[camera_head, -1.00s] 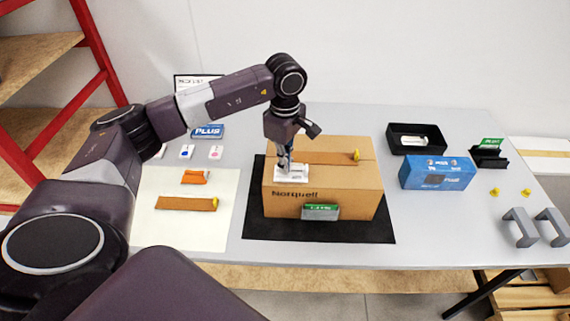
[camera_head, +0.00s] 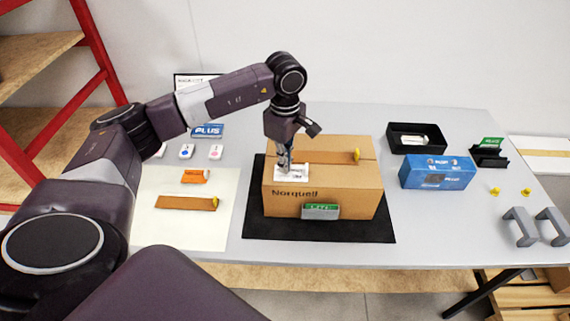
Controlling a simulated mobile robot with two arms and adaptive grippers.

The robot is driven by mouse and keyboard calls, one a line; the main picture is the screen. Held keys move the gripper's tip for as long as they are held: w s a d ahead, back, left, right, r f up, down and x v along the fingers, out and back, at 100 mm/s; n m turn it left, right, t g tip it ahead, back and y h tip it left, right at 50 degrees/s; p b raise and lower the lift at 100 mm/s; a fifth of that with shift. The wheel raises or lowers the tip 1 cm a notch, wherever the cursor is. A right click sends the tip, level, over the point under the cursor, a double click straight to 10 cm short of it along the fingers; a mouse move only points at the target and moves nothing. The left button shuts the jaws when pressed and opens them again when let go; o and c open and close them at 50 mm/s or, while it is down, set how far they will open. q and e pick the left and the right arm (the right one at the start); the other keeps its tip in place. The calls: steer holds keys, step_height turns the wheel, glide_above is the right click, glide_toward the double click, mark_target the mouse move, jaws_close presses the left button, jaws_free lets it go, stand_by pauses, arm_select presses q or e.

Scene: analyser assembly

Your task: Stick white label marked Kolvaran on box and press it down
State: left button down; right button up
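The cardboard box (camera_head: 345,185) marked Norquell stands on a black mat (camera_head: 260,232) at the middle of the table. A white label (camera_head: 291,174) lies on the left part of its top; its print is too small to read. My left gripper (camera_head: 284,166) points down over the label, with its fingertips at or just above it. The fingers look close together, but I cannot tell whether they are shut or touch the label. My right gripper is not in view.
A blue box (camera_head: 437,173), a black tray (camera_head: 414,149) and two grey handles (camera_head: 535,228) are on the right. A white sheet (camera_head: 185,235) with a brown strip (camera_head: 187,203) and an orange piece (camera_head: 195,176) is on the left.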

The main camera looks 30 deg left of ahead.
arm_select(q)
steer(key=shift+r+p, duration=1.3)
steer(key=shift+r, duration=1.4)
